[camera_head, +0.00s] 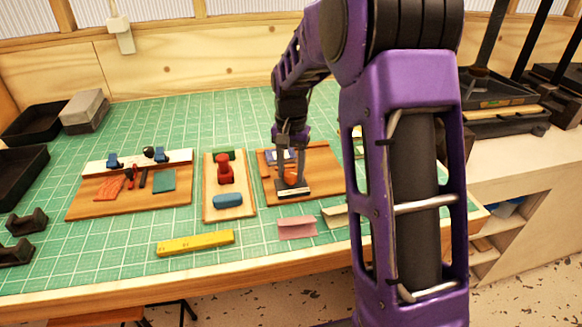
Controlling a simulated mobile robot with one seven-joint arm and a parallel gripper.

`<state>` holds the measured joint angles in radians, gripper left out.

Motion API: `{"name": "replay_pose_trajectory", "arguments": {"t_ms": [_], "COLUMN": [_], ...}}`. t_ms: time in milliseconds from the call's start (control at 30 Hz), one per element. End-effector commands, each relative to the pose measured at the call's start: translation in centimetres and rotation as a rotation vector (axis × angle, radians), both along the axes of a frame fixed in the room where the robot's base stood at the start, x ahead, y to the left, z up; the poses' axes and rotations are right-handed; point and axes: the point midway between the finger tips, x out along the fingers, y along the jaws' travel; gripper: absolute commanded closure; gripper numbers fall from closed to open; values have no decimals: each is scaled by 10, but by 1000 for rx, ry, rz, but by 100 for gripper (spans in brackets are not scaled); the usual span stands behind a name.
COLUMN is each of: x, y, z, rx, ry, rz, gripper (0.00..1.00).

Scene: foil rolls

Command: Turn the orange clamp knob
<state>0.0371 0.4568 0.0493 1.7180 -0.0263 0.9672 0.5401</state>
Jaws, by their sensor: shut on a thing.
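The orange clamp knob (291,178) sits on the right-hand wooden board (325,168) on the green workbench. My gripper (291,183) points down over this board and is shut on the knob, whose orange shows between the fingers. The fingers and wrist hide most of the knob, so its turn angle cannot be told. A blue part (281,157) lies on the board just behind the gripper. A black and pale block lies at the board's front edge below the gripper.
A middle board (246,206) carries a red clamp (225,169) and a blue block (228,200). A left board (80,205) holds small tools. A yellow bar (195,243) and pink card (297,227) lie in front.

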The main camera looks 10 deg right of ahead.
Motion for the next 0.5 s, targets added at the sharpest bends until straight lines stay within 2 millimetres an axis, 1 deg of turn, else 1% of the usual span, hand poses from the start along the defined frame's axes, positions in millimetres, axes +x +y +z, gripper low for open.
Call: {"name": "replay_pose_trajectory", "arguments": {"t_ms": [200,500], "x": [0,0], "y": [0,0], "z": [1,0], "rx": [0,0], "ry": [0,1], "rz": [95,141], "gripper": [100,100]}}
